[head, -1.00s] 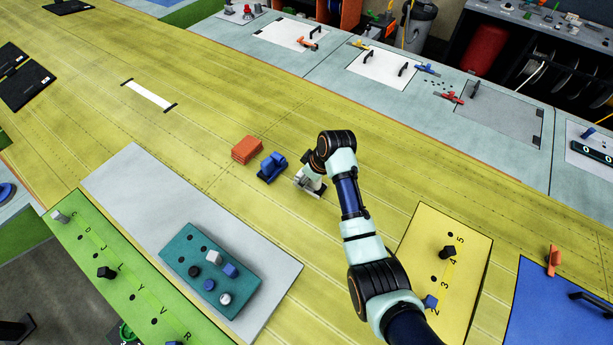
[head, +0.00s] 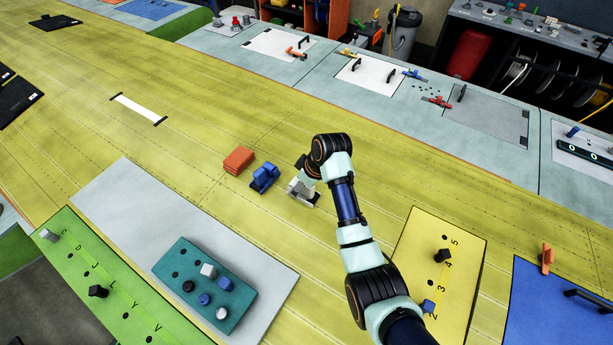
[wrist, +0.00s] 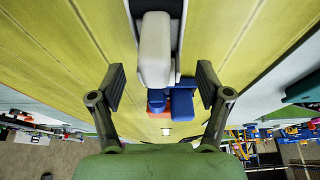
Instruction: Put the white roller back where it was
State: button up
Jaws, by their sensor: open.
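The white roller (head: 303,192) sits on the yellow wing skin, partly hidden beneath my wrist in the head view. In the wrist view the white roller (wrist: 155,48) shows as a pale upright block beyond the fingertips, near the middle. My gripper (wrist: 160,88) is open, with one finger to each side and a clear gap between each finger and the roller. In the head view the fingers are mostly hidden by my wrist.
A blue tool (head: 265,178) stands just left of the roller, and an orange block (head: 239,160) lies beyond it. A teal peg block (head: 236,306) rests on a grey plate (head: 125,195) at front left. A yellow numbered board (head: 415,247) is at the right. Wing skin behind is clear.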

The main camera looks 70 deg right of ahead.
jog(key=v, duration=0.9)
jog(key=shift+s+r, duration=0.1)
jog(key=shift+r, duration=0.25)
jog(key=w+a+r+t, duration=0.1)
jog(key=w+a, duration=0.3)
jog(key=a, duration=0.4)
jog(key=w+a+r+n+t+h, duration=0.15)
jog(key=w+a, duration=0.25)
jog(key=a, duration=0.5)
jog(key=w+a+t, duration=0.2)
jog(key=w+a, duration=0.2)
jog(key=a, duration=0.4)
jog(key=s+a+r+t+y, duration=0.1)
jog(key=s+a+r+t, duration=0.15)
jog(key=a, duration=0.75)
jog(key=s+a+r+t+y, duration=0.15)
jog(key=a+r, duration=0.25)
jog(key=a, duration=0.5)
notch_tip(320, 180, up, 6)
jog(key=p, duration=0.5)
jog(key=shift+s, duration=0.15)
jog(key=shift+r+n, duration=0.1)
jog(key=shift+n, duration=0.15)
